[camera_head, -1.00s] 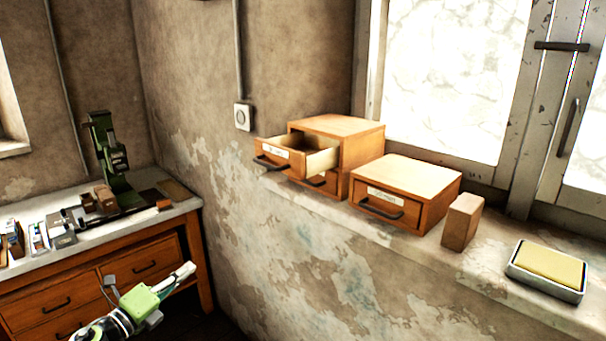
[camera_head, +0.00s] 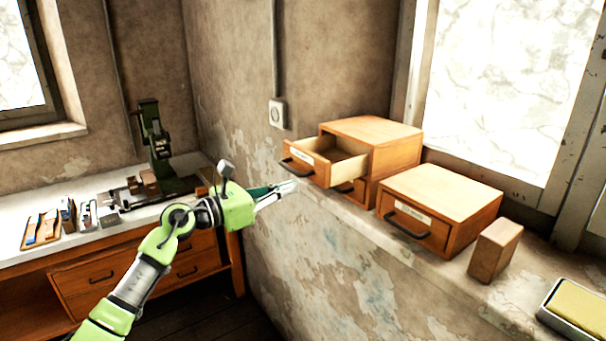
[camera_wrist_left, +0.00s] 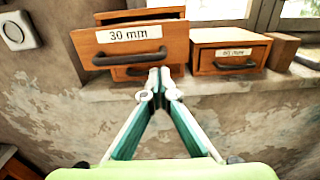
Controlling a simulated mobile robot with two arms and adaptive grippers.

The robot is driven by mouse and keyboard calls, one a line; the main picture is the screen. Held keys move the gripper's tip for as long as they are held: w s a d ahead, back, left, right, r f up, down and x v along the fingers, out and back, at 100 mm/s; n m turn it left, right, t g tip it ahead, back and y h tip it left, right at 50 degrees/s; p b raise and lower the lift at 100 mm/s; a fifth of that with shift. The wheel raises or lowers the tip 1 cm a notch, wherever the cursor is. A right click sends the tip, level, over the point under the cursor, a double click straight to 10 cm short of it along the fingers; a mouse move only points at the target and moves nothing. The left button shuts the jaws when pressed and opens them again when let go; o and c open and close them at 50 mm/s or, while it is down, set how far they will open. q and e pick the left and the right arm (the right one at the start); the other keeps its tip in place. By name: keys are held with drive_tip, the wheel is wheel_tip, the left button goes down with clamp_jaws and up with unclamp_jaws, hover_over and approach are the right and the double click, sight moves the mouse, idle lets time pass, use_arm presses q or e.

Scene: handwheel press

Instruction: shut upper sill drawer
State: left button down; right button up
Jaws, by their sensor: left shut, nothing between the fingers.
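The upper sill drawer (camera_head: 316,165) is pulled out of the left wooden cabinet (camera_head: 385,139) on the window sill. Its front carries a dark handle and, in the left wrist view (camera_wrist_left: 128,45), a "30 mm" label. A lower drawer front (camera_head: 350,186) shows beneath it, partly covered. My left gripper (camera_head: 291,187) is shut and empty, just below and in front of the open drawer, and it looks apart from it. In the left wrist view its fingertips (camera_wrist_left: 159,82) meet below the drawer's handle. My right gripper is not in view.
A second cabinet (camera_head: 447,188) with a shut drawer stands to the right on the sill, then a wooden block (camera_head: 495,250) and a tray with a yellow pad (camera_head: 580,308). A workbench (camera_head: 60,248) with a green press (camera_head: 154,140) stands at the left.

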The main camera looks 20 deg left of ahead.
sight(312, 180)
use_arm(q)
drive_tip(key=x, duration=0.1)
drive_tip(key=p+x, duration=0.1)
drive_tip(key=shift+w+d+r, duration=0.15)
drive_tip(key=shift+w+r, duration=0.05)
drive_tip(key=shift+w, duration=0.05)
drive_tip(key=shift+w+d+f+p, duration=0.2)
drive_tip(key=shift+w+d+p, duration=0.1)
drive_tip(key=shift+w+d, duration=0.25)
drive_tip(key=shift+a, duration=0.1)
